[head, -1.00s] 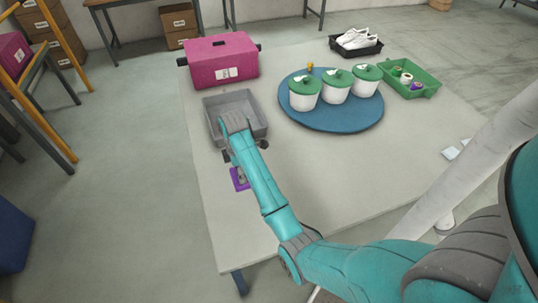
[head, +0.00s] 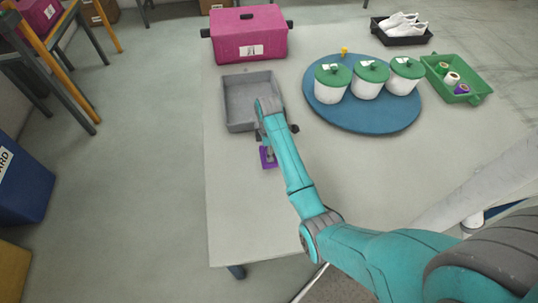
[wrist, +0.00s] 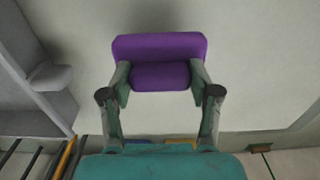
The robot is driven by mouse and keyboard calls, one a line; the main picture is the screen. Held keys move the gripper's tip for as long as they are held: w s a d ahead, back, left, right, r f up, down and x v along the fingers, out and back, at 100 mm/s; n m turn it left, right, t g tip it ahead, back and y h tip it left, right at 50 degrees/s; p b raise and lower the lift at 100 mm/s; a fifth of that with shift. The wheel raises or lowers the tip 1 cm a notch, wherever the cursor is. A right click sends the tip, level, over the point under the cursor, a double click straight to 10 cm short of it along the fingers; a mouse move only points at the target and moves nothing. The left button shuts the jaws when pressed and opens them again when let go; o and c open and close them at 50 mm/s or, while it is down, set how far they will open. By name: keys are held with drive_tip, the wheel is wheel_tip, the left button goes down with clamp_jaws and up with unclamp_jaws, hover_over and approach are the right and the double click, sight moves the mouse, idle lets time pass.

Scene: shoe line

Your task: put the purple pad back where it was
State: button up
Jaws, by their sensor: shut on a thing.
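The purple pad (head: 265,159) shows at the end of my arm, over the left part of the pale table, just in front of the grey tray. In the wrist view the pad (wrist: 160,47) is a rounded purple block between the two fingers. My gripper (wrist: 160,78) is shut on it, with one finger at each side; in the head view the gripper (head: 268,143) is partly hidden by my arm. I cannot tell how far the pad is above the table.
The grey tray (head: 228,105) looks empty. Behind it stands a magenta case (head: 225,42). A blue round mat (head: 325,115) holds three white pots with green lids. A green tray (head: 437,82) and a black shoe tray (head: 388,39) are further right. The table's front left is clear.

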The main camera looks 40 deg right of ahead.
drive_tip(key=shift+f, duration=1.65)
drive_tip(key=shift+f, duration=0.1)
drive_tip(key=o, duration=1.1)
